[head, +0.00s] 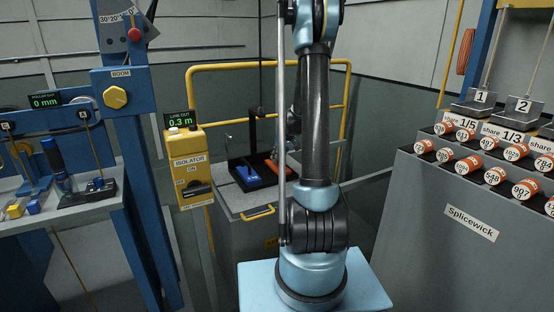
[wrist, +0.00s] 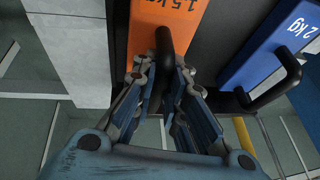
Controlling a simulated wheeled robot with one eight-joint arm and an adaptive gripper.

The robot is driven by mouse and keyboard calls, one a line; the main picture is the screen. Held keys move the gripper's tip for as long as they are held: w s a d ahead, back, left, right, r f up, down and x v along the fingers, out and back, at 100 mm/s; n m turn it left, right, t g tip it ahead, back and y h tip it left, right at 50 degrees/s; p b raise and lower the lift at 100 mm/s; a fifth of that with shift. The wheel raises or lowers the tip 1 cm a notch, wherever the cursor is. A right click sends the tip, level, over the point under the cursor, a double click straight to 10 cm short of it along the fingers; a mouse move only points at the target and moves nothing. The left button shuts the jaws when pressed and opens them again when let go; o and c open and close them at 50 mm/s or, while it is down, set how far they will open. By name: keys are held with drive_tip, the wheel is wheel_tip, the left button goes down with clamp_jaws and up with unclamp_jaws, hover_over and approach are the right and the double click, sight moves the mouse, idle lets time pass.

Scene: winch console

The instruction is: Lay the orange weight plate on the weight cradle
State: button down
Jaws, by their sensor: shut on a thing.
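The orange weight plate (wrist: 160,28) is at the top of the wrist view, partly cut off, with "1.5 kg" partly readable and a black handle (wrist: 164,52). My gripper (wrist: 165,75) is shut on that handle. In the head view a strip of the orange plate (head: 272,166) shows in a black tray (head: 241,185) on a grey cabinet, beside my arm. My gripper is hidden there behind my arm. I cannot tell whether the plate rests on the tray or is lifted. I cannot identify the weight cradle for certain.
A blue 2 kg plate (wrist: 268,45) with a black handle lies close right of the orange one; it also shows in the head view (head: 249,177). A yellow rail (head: 230,67), the yellow isolator box (head: 187,166) and the Splicewick bench (head: 470,222) surround the area.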

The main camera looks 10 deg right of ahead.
drive_tip(key=shift+f, duration=0.25)
drive_tip(key=c, duration=1.5)
unclamp_jaws()
drive_tip(key=shift+c, duration=0.2)
drive_tip(key=v, duration=1.2)
drive_tip(key=s+a+r, duration=0.3)
drive_tip(key=s, duration=0.9)
drive_tip(key=s+a+f+m+h, duration=0.1)
drive_tip(key=s+f, duration=0.2)
drive_tip(key=s, duration=1.1)
drive_tip(key=s+f+m+g+h, duration=0.1)
drive_tip(key=s+f, duration=0.3)
drive_tip(key=s, duration=1.1)
drive_tip(key=shift+a+f+m+h, duration=0.25)
drive_tip(key=shift+a+m+h, duration=0.15)
drive_tip(key=shift+m+h, duration=0.15)
